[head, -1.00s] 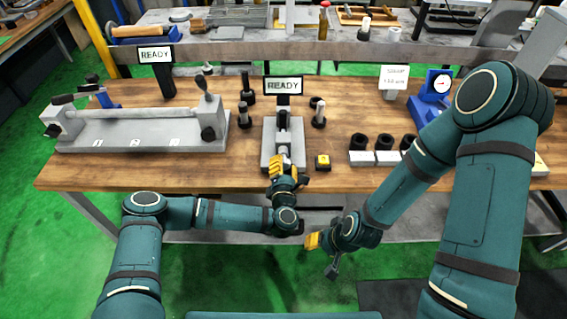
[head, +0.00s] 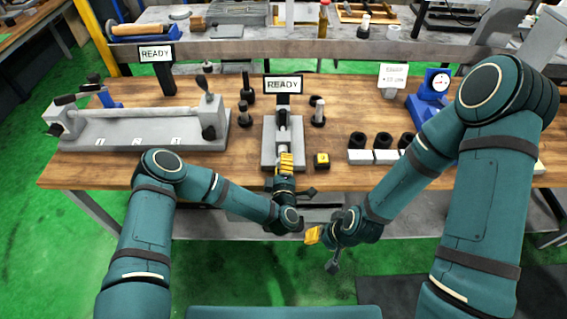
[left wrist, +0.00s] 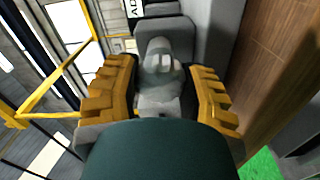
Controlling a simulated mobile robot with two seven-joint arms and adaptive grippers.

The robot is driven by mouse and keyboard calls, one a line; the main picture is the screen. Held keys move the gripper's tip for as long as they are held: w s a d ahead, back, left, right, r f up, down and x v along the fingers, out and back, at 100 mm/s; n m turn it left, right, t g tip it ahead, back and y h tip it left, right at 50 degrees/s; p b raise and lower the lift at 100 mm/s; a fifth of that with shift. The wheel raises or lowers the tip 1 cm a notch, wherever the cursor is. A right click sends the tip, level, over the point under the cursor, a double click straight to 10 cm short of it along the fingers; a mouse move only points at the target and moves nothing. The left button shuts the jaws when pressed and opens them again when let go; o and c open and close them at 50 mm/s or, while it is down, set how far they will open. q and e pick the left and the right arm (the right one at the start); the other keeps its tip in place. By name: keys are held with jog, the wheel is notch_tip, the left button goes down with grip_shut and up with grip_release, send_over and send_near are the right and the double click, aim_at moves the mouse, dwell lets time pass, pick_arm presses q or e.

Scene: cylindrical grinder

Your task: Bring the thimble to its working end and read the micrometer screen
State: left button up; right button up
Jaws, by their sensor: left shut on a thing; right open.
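The bench micrometer has a grey base (head: 269,150) and stands at the table's middle front. Its screen (head: 283,85) on top reads READY. My left gripper (head: 286,158) is at the front end of the micrometer, its yellow fingers in line with it. In the left wrist view my left gripper (left wrist: 162,82) has its fingers on both sides of the light grey thimble (left wrist: 160,62) and is shut on it. The fingers partly hide the thimble in the head view. My right gripper (head: 312,236) is open and empty, low in front of the table edge.
A small yellow-and-black block (head: 321,160) lies just right of the micrometer. Dark cylinders stand on both sides of it. Grey blocks (head: 385,157) with black rings lie further right. A long grey fixture (head: 140,132) and a second READY screen (head: 156,54) stand left.

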pick_arm(q)
jog(key=m, duration=0.3)
jog(key=shift+m, duration=1.9)
jog(key=o, duration=1.2)
jog(key=s, duration=0.7)
jog(key=shift+s, duration=0.25)
